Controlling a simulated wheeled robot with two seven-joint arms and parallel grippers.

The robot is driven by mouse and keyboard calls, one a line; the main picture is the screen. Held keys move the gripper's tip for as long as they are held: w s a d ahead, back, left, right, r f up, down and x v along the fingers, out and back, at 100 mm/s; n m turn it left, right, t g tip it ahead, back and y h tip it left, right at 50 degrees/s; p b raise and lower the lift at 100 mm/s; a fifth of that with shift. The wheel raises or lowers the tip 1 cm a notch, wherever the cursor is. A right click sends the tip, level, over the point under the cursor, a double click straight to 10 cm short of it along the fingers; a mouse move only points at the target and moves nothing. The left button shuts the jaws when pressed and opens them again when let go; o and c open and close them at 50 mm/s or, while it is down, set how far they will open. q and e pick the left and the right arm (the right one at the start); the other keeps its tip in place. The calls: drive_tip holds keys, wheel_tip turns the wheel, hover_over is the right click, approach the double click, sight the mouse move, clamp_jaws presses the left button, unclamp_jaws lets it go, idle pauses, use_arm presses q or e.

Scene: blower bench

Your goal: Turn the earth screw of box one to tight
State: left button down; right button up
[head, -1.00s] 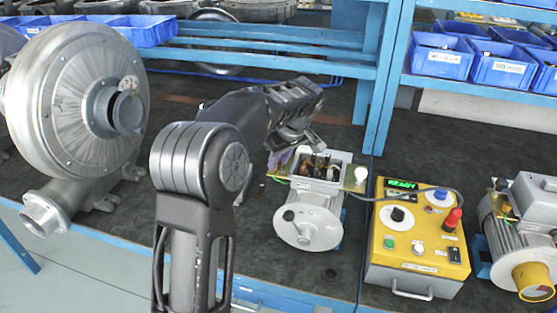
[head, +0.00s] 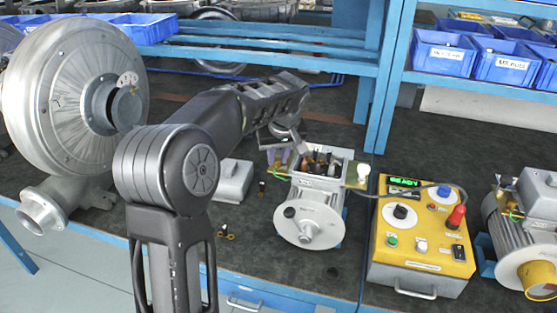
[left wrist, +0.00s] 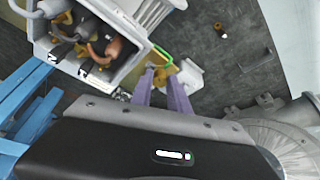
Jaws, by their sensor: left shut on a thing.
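Box one (head: 325,180) is the open grey terminal box on the middle motor, with dark terminals and copper-coloured links inside. It fills the upper left of the left wrist view (left wrist: 118,72). My left gripper (head: 279,158) is beside the box's left wall, its purple fingers pointing down. In the left wrist view its fingers (left wrist: 161,80) close around a small brass-coloured piece, apparently the earth screw (left wrist: 160,74), beside a green-yellow wire (left wrist: 162,54). The fingers hide most of the screw, so I cannot tell how tight it is. My right gripper is out of view.
A yellow test box (head: 420,235) with a lit green display stands right of the motor. Another motor (head: 520,235) is at the right edge. A large blower (head: 70,110) stands left. A grey cover (head: 235,180) and small brass parts (head: 226,236) lie on the dark bench.

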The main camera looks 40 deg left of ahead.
use_arm(q)
drive_tip(key=m, duration=0.2)
drive_tip(key=shift+s+a+m+t+h, duration=0.1)
drive_tip(key=shift+a+m+t+h, duration=0.1)
drive_tip(key=shift+m+t+h, duration=0.2)
drive_tip(key=m+h, duration=0.1)
drive_tip(key=m, duration=0.1)
drive_tip(key=shift+a+m, duration=0.1)
drive_tip(key=shift+m, duration=0.3)
drive_tip(key=m+h, duration=0.1)
drive_tip(key=m, duration=0.2)
drive_tip(key=shift+s+a+t, duration=0.1)
drive_tip(key=shift+a+t, duration=0.1)
drive_tip(key=shift+t, duration=0.2)
drive_tip(key=m+h, duration=0.1)
drive_tip(key=m, duration=0.3)
drive_tip(key=shift+a+h+p, duration=0.2)
drive_tip(key=shift+h+p, duration=0.15)
drive_tip(key=shift+h, duration=0.05)
drive_tip(key=m+g+h+p, duration=0.1)
drive_tip(key=m, duration=0.2)
drive_tip(key=shift+a+r+m, duration=0.1)
drive_tip(key=shift+a+m, duration=0.05)
drive_tip(key=shift+m, duration=0.25)
drive_tip(key=shift+w+m+h+p, duration=0.2)
drive_tip(key=shift+m+h+p, duration=0.3)
drive_tip(key=shift+m+p, duration=0.55)
drive_tip(key=shift+w+a+m+g+h+p, duration=0.1)
drive_tip(key=shift+m+g+h+p, duration=0.3)
drive_tip(key=shift+m, duration=0.75)
